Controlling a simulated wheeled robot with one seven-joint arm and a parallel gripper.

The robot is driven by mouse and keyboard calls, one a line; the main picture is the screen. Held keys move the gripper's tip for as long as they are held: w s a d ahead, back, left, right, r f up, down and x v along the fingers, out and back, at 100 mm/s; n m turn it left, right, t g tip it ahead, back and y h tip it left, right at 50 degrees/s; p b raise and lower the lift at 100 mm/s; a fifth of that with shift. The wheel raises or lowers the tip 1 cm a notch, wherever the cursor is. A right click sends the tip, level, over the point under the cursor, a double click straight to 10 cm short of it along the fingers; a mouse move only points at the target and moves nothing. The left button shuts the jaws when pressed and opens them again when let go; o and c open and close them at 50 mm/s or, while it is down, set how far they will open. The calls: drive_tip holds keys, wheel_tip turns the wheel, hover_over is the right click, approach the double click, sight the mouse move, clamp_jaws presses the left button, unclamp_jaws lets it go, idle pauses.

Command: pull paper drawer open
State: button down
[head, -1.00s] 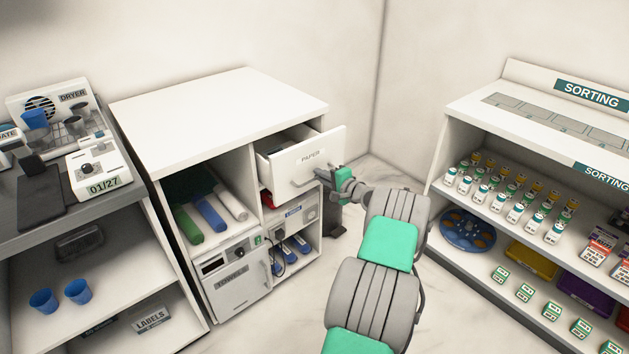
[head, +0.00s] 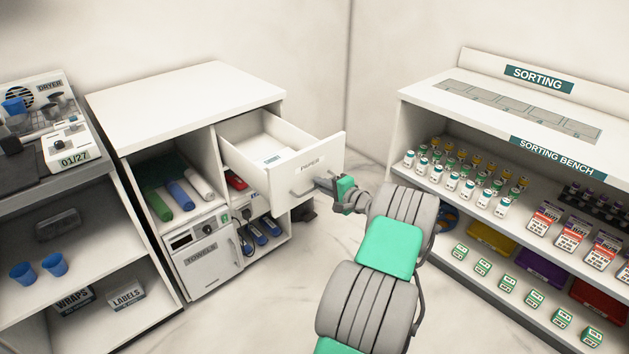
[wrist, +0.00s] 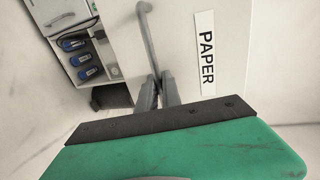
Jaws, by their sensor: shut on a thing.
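The paper drawer (head: 323,158) is a white drawer labelled PAPER. In the head view it stands well out of the upper right opening of the white cabinet (head: 190,95), and its inside shows a small packet (head: 272,160) on the floor of the drawer. Its grey bar handle (head: 301,193) is on the front face, and it also shows in the wrist view (wrist: 147,36). My gripper (head: 325,183) is at the right end of the handle, shut on it. In the wrist view the fingers (wrist: 158,90) meet the handle's lower end, beside the PAPER label.
A towels warmer (head: 205,262) and rolls (head: 182,194) sit in the cabinet left of the drawer. A sorting bench (head: 520,190) with several bottles and boxes stands at the right. A shelf unit with blue cups (head: 54,265) stands at the left. Floor between is clear.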

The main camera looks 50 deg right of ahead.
drive_tip(key=shift+s, duration=0.45)
drive_tip(key=c, duration=1.8)
unclamp_jaws()
drive_tip(key=v, duration=0.7)
drive_tip(key=shift+s+p, duration=0.3)
drive_tip(key=shift+s, duration=0.05)
drive_tip(key=shift+a, duration=0.2)
